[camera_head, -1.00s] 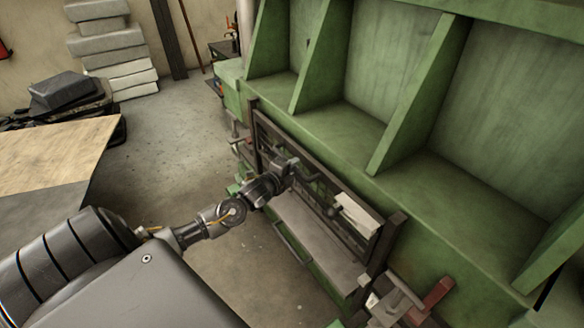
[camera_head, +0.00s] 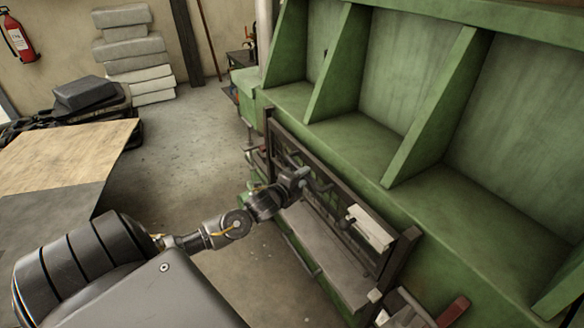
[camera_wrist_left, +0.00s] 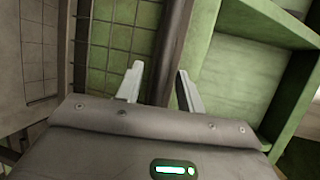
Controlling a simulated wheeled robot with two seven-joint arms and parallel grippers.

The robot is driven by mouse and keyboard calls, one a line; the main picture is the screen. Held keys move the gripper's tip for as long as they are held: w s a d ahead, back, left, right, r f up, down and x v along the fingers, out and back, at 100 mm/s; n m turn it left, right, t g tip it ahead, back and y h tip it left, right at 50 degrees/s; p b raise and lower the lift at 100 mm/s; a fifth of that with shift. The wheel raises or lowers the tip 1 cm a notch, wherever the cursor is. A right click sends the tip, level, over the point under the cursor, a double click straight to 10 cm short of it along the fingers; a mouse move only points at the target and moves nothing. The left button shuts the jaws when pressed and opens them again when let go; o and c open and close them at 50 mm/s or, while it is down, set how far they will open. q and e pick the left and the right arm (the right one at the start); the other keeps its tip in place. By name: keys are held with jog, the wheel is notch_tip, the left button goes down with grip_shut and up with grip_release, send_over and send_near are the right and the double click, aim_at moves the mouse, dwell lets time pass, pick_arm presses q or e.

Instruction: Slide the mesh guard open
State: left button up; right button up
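The mesh guard (camera_head: 345,181) is a dark-framed panel of thin wire grid on the front of the green machine, right of centre in the head view. Its mesh (camera_wrist_left: 122,36) also shows in the left wrist view, with green behind it. My left gripper (camera_head: 303,178) is at the guard's upper left part. In the left wrist view its two pale fingers (camera_wrist_left: 160,72) stand apart, and a dark upright bar (camera_wrist_left: 172,40) shows between and beyond them. I cannot tell whether they touch it. My right gripper is out of view.
A pale block (camera_head: 370,228) sits at the guard's right part. A grey ledge (camera_head: 325,250) runs below the guard. Green bays (camera_head: 345,140) rise behind it. A wooden tabletop (camera_head: 65,155) is at left, with bare floor (camera_head: 185,140) between.

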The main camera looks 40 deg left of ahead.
pick_arm(q)
jog(key=b+v, duration=0.2)
jog(key=v, duration=0.6)
jog(key=shift+s, duration=0.3)
